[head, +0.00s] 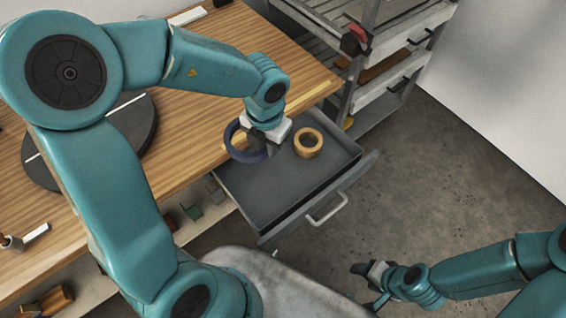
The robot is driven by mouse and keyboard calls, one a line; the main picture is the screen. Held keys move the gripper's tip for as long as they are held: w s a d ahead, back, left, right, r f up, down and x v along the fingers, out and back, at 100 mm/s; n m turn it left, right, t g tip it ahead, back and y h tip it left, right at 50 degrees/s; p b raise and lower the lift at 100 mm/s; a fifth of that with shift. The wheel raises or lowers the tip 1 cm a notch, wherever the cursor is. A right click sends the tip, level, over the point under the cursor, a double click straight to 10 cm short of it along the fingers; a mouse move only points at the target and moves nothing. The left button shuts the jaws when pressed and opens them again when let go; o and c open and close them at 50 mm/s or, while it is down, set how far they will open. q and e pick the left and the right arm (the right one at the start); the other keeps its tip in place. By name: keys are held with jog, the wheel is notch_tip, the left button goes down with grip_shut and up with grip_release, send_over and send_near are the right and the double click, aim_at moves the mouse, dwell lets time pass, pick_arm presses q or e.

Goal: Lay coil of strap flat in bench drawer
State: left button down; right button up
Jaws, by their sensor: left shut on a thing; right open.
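The coil of strap looks like a dark blue ring (246,157) in the head view, at the bench's front edge and the drawer's back left. My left gripper (270,147) points down and is shut on the ring's right side; its fingers hide part of the ring. The ring looks tilted; I cannot tell whether it touches the drawer floor. The grey bench drawer (268,192) is pulled out below the bench top. My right gripper (367,270) is open and empty, low at the right, away from the drawer.
A tan ring-shaped roll (308,143) lies in the drawer's back right, right of my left gripper. The drawer's front and left floor is clear. A wooden bench (190,125) holds a dark round disc (135,140). A shelf rack (385,75) stands behind the drawer.

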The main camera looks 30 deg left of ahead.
pick_arm(q)
jog(key=shift+w+d+f, duration=0.15)
jog(key=shift+d+f, duration=0.1)
jog(key=shift+f, duration=0.1)
jog(key=b, duration=0.6)
send_over(273, 189)
notch_tip(273, 189, down, 15)
jog(key=shift+w+r, duration=0.1)
notch_tip(273, 189, down, 4)
jog(key=shift+r+b, duration=0.15)
jog(key=shift+b, duration=0.6)
jog(key=shift+f, duration=0.35)
jog(key=shift+r, duration=0.1)
jog(key=shift+f+b, duration=0.3)
jog(key=shift+f, duration=0.3)
